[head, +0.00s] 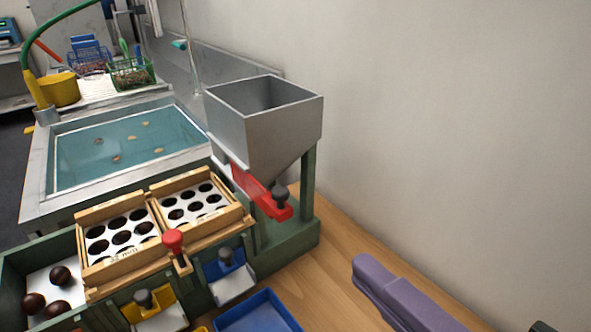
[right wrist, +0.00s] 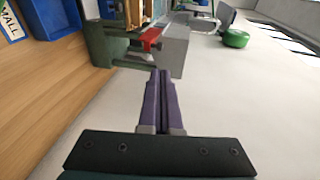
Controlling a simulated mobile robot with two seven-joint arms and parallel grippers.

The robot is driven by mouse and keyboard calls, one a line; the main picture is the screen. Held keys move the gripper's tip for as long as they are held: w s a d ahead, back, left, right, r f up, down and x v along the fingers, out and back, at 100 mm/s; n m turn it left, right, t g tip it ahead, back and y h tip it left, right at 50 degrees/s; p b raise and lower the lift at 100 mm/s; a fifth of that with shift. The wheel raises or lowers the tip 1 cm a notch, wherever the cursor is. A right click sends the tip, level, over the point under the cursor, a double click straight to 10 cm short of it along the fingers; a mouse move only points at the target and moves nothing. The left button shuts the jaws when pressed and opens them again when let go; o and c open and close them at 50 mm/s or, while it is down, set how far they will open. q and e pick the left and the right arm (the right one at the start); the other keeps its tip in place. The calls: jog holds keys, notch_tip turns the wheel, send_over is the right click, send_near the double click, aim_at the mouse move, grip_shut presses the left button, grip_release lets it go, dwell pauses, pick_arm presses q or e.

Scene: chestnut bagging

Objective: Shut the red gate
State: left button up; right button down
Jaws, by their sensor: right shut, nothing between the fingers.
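The red gate (head: 276,207) is a slanted red piece under the grey metal hopper (head: 262,130), with a dark knob on its lower front end. It sticks out to the front of the hopper's green stand; I cannot tell how far it closes the outlet. In the right wrist view the red gate (right wrist: 151,36) shows beyond my fingertips, partly beside the hopper (right wrist: 172,52). My right gripper (head: 362,268) has purple fingers, shut and empty, to the right of the gate and apart from it. It also shows in the right wrist view (right wrist: 160,74). My left gripper is not in view.
Wooden-framed trays with round holes (head: 122,236) stand left of the hopper, with a red knob (head: 173,240) and blue (head: 224,266) and yellow (head: 150,303) gates in front. A blue bin (head: 258,314) sits on the wooden table. A water basin (head: 125,145) lies behind. The wall bounds the right.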

jog(key=b, duration=0.1)
send_near(272, 203)
jog(key=w, duration=0.1)
jog(key=w+a, duration=0.1)
jog(key=w, duration=0.1)
jog(key=w+r, duration=0.1)
jog(key=shift+w+a, duration=0.2)
jog(key=shift+f, duration=0.1)
jog(key=w+a+b, duration=0.1)
jog(key=w, duration=0.1)
jog(key=w+a+b, duration=0.1)
jog(key=w+a, duration=0.1)
jog(key=shift+w+a, duration=0.1)
jog(key=shift+w, duration=0.15)
jog(key=shift+s+f, duration=0.1)
jog(key=shift+f, duration=0.1)
